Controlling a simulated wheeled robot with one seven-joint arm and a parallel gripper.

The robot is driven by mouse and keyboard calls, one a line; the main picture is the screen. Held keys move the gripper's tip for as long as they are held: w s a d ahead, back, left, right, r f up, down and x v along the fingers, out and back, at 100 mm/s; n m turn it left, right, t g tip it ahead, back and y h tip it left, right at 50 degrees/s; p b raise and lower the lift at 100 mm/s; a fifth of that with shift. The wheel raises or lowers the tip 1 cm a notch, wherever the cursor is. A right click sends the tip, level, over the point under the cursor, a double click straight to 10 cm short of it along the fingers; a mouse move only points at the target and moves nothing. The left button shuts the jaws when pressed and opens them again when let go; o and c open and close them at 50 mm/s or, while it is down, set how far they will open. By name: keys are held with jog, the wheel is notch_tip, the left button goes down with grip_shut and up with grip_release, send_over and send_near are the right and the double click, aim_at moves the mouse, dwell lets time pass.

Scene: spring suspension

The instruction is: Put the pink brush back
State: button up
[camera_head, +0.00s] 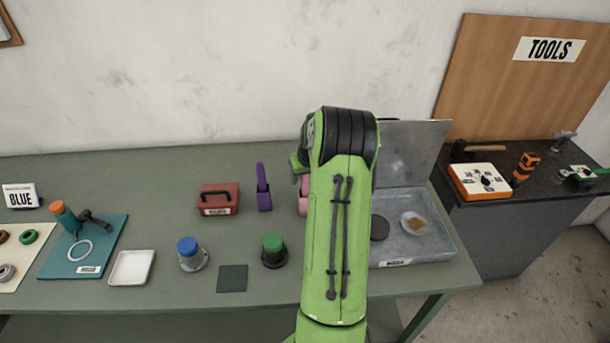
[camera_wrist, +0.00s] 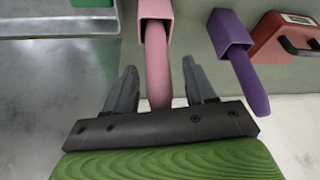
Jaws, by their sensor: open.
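The pink brush has a square, hollow-looking pink block and a curved pink handle (camera_wrist: 158,75). In the head view only a strip of pink (camera_head: 303,203) shows beside my arm, which hides the rest. My gripper (camera_wrist: 161,78) is open, with one finger on each side of the pink handle. I cannot tell whether either finger touches it. My gripper is mostly hidden behind my arm in the head view. A similar purple brush (camera_head: 263,188) stands to the left there; it also shows at the right in the wrist view (camera_wrist: 245,65).
A red toolbox (camera_head: 218,200) stands left of the purple brush. An open grey metal case (camera_head: 415,245) with a raised lid lies right of my arm. A green-topped pot (camera_head: 273,250) and a dark square mat (camera_head: 232,278) are nearer the front.

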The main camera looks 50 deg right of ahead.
jog(key=v, duration=1.2)
jog(key=a+r+n, duration=0.2)
jog(key=a+r, duration=0.2)
jog(key=a, duration=0.7)
jog(key=a+r+n, duration=0.1)
jog(key=a+r, duration=0.4)
jog(key=a, duration=0.6)
jog(key=s+a+f+n+t+y, duration=0.1)
jog(key=s+a+n+t+y, duration=0.1)
jog(key=s+a, duration=1.2)
jog(key=shift+a+f+n, duration=0.35)
jog(key=shift+a+n, duration=0.55)
